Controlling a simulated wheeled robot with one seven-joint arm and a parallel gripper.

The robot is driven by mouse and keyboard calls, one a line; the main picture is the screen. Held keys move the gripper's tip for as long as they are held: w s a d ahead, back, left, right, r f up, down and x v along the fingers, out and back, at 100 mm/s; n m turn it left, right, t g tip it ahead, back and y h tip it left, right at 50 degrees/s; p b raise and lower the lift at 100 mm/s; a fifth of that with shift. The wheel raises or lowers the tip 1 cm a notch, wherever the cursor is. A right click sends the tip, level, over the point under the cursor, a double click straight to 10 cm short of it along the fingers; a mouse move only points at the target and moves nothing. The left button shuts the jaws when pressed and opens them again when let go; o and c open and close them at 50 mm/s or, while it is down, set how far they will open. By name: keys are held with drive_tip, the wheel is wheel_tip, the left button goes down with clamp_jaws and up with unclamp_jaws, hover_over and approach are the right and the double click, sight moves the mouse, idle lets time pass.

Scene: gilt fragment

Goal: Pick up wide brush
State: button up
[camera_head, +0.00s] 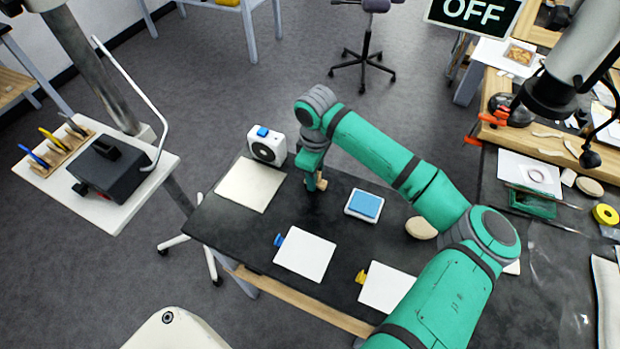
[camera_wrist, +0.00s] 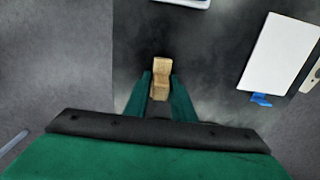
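The wide brush looks like a small tan wooden piece (camera_wrist: 160,72) in the wrist view. It lies between the two green fingers of my gripper (camera_wrist: 161,84), and its lower part is hidden between them. The fingers stand apart on either side of it; I cannot tell whether they press on it or leave a thin gap. In the head view my gripper (camera_head: 313,180) points down at the far edge of the black table, with a bit of the wooden piece (camera_head: 321,184) showing beside it.
The black table (camera_head: 235,225) also holds a cream sheet (camera_head: 249,185), a white fan-like box (camera_head: 267,147), a blue-topped pad (camera_head: 365,205), two white cards (camera_head: 305,254) (camera_head: 387,287) with blue and yellow clips, and a beige oval (camera_head: 421,228). A cluttered bench (camera_head: 545,250) adjoins at right.

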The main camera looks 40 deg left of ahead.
drive_tip(key=shift+w+d, duration=0.15)
drive_tip(key=shift+d, duration=0.2)
drive_tip(key=c, duration=0.3)
drive_tip(key=shift+a, duration=0.1)
drive_tip(key=shift+c, duration=0.2)
drive_tip(key=shift+a+r, duration=0.1)
drive_tip(key=shift+a, duration=0.05)
drive_tip(key=shift+r, duration=0.55)
drive_tip(key=s+d+r, duration=0.2)
drive_tip(key=s+r, duration=0.4)
drive_tip(key=s+d+r, duration=0.2)
drive_tip(key=s+r, duration=0.3)
drive_tip(key=s, duration=0.2)
drive_tip(key=shift+s+d+r, duration=0.25)
drive_tip(key=shift+d+r, duration=0.05)
drive_tip(key=shift+r, duration=0.1)
drive_tip(key=shift+a, duration=0.1)
